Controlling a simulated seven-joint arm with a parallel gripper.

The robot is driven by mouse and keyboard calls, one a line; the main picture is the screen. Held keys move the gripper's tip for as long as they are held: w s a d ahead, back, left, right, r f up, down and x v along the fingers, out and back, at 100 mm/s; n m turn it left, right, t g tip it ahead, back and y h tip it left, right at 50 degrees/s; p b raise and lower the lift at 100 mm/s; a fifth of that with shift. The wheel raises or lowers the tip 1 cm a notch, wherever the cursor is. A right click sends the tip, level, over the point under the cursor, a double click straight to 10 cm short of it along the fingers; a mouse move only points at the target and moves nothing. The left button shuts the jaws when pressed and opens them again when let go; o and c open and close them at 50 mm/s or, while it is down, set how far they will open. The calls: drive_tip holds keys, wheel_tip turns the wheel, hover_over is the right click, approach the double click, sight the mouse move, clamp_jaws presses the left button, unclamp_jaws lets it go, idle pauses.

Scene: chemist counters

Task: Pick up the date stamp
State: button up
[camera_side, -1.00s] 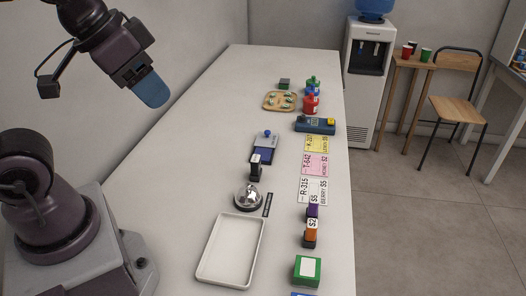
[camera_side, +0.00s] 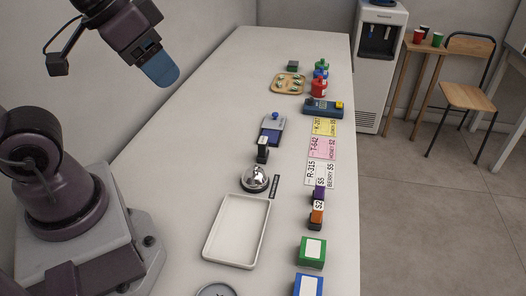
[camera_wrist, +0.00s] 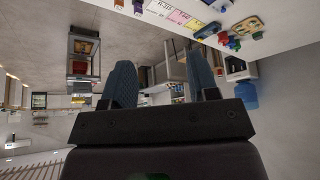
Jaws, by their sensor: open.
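A small upright black stamp with a white label (camera_side: 263,149), which looks like the date stamp, stands on the counter just in front of the ink pad (camera_side: 273,129). I cannot read its label. My gripper (camera_side: 163,70) is high at the upper left of the side view, well to the left of the stamp and above the counter, touching nothing. In the wrist view my gripper (camera_wrist: 162,78) has its two blue-grey fingers wide apart with nothing between them. I cannot make out the black stamp in that view.
On the counter (camera_side: 190,165), a silver bell (camera_side: 255,178) and an empty white tray (camera_side: 238,231) stand nearer than the stamp. The counter's left side is clear.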

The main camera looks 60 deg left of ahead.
drive_tip(key=n+g, duration=0.6)
drive_tip(key=n, duration=0.3)
hover_over(263, 139)
wheel_tip(263, 139, down, 20)
wheel_tip(263, 139, down, 7)
drive_tip(key=shift+s+r, duration=0.15)
drive_tip(key=shift+r, duration=0.05)
drive_tip(key=shift+f, duration=3.15)
drive_tip(key=shift+c, duration=0.2)
clamp_jaws()
